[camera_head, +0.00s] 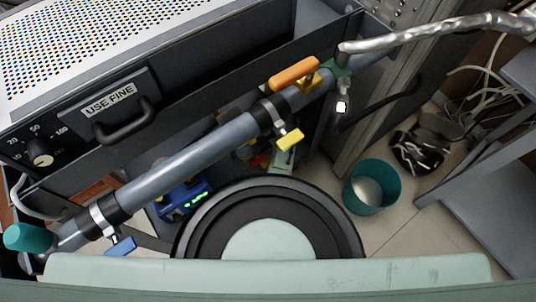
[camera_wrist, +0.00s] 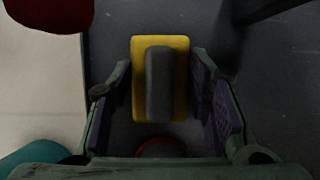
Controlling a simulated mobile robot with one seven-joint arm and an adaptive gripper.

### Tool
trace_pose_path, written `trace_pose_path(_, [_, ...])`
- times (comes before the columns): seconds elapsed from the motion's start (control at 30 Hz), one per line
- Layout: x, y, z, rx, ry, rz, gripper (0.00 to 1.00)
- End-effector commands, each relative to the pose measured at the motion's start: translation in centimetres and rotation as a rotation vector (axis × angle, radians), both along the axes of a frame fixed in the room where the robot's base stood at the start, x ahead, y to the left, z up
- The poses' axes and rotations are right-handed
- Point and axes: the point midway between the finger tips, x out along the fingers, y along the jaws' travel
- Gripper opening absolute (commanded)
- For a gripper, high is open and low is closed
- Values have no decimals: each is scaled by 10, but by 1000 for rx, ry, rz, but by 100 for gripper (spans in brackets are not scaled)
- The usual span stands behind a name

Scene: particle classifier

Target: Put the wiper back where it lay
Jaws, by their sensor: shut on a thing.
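My gripper (camera_wrist: 160,98) shows in the wrist view, with a finger on either side and purple pads on the inner right. It is shut on a yellow block with a dark grey ridge along its middle, which I take to be the wiper (camera_wrist: 139,80). The ridge runs up and down in the picture, between the fingers. Close behind it is a dark grey surface (camera_wrist: 265,75); I cannot tell whether they touch.
The pipe (camera_head: 185,165) crosses the head view, with orange (camera_head: 295,73), yellow (camera_head: 289,139) and blue (camera_head: 121,246) handles. A dark machine drawer marked USE FINE (camera_head: 109,101) is behind. A teal bin (camera_head: 372,203) stands on the floor. A red thing (camera_wrist: 50,12) is near my gripper.

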Motion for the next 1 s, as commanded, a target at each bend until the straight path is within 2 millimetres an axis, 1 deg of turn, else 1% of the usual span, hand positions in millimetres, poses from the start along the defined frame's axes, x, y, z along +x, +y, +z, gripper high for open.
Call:
trace_pose_path(0.2, [0,0,-4,0,0,0,13])
trace_pose_path(0.23, [0,0,-3,0,0,0,47])
trace_pose_path(0.5, [0,0,-3,0,0,0,65])
trace_pose_path(0.8, [0,0,-2,0,0,0,65])
trace_pose_path(0.93, [2,-2,7,0,-2,-1,65])
trace_pose_path(1.0, [5,-6,18,0,-3,-1,65])
